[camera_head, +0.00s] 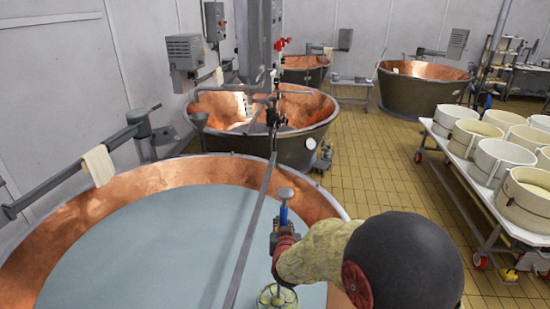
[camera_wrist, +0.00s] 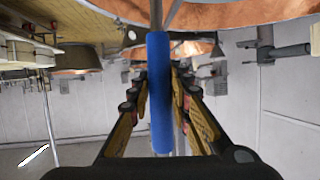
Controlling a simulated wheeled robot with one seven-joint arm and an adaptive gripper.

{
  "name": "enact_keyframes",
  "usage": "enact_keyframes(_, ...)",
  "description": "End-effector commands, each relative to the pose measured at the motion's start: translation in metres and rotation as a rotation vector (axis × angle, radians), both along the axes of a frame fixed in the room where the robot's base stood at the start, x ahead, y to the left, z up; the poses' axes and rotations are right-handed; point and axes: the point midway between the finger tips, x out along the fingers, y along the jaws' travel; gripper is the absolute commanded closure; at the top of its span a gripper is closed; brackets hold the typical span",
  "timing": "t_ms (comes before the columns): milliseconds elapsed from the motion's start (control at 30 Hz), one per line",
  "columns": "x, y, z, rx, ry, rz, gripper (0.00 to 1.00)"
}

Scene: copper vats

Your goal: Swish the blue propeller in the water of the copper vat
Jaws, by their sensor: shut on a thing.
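The near copper vat (camera_head: 165,178) fills the lower left of the head view. It is filled with grey-blue water (camera_head: 150,245). My gripper (camera_head: 286,238) is over the right side of the vat, shut on the blue handle (camera_head: 284,214) of the propeller. A grey disc (camera_head: 286,194) shows above the handle. A pale yellow spoked wheel shape (camera_head: 277,297) shows below my gripper at the water; I cannot tell whether it touches or is under the surface. In the wrist view the blue handle (camera_wrist: 159,90) stands between both fingers, with a thin shaft beyond it.
A grey bar (camera_head: 252,230) crosses the vat just left of my gripper. A wall arm with a cloth (camera_head: 99,165) reaches over the left rim. More copper vats (camera_head: 264,140) stand behind. A cart with white tubs (camera_head: 495,160) is at right. Tiled floor between is clear.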

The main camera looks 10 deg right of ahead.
Motion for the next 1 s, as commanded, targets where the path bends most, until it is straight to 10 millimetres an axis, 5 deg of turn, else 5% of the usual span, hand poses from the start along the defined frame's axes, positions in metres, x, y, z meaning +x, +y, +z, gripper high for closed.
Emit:
enact_keyframes(100,0.012,0.002,0.031,0.001,-0.007,0.021,1.00)
enact_keyframes(1000,0.079,0.010,0.164,-0.018,0.004,0.173,1.00)
